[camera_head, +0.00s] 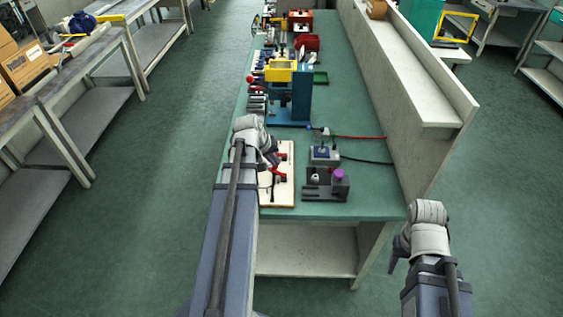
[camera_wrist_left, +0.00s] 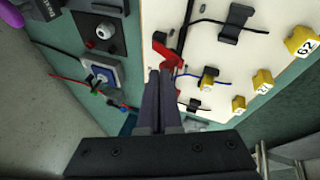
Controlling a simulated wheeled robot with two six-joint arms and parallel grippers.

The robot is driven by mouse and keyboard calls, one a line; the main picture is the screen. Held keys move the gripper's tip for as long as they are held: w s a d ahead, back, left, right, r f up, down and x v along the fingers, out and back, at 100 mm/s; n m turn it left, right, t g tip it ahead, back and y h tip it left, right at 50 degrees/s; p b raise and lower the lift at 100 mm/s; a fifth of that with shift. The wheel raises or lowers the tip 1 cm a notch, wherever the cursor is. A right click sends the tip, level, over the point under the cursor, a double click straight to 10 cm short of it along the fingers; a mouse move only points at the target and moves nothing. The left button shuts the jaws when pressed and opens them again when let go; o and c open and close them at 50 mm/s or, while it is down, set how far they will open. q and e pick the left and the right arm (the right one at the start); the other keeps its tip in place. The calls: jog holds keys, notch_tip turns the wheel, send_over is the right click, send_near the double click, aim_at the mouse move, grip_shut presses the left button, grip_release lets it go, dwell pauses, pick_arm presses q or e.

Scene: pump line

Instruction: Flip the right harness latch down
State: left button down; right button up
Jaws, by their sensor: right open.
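The cream harness board (camera_head: 284,194) lies on the green bench top. A red latch (camera_head: 279,173) shows on it beside my left gripper (camera_head: 272,162). In the left wrist view the red latch (camera_wrist_left: 166,52) is right at the tips of my left gripper (camera_wrist_left: 160,72), whose two fingers are together. The fingers partly hide the latch; I cannot tell whether they touch it. Black clips (camera_wrist_left: 235,22) with dark and blue wires sit on the board. My right gripper (camera_head: 397,256) is off the bench at the lower right, empty.
To the right of the board are a dark block with a purple knob (camera_head: 338,174) and a grey box with a blue face (camera_head: 324,153). A blue press (camera_head: 301,95) stands behind. Yellow numbered tags (camera_wrist_left: 262,80) line one board side. A low wall (camera_head: 420,105) borders the bench.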

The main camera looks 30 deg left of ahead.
aim_at(272, 168)
pick_arm(q)
jog(key=a+f+t+h+b, duration=0.1)
jog(key=b, duration=0.1)
jog(key=s+a+f+h+b, duration=0.1)
jog(key=b, duration=0.1)
jog(key=shift+s+a+f+n+t+h, duration=0.1)
jog(key=shift+a+f+n+t+h, duration=0.05)
jog(key=shift+n+t+h, duration=0.2)
jog(key=shift+r, duration=0.35)
jog(key=shift+d, duration=0.3)
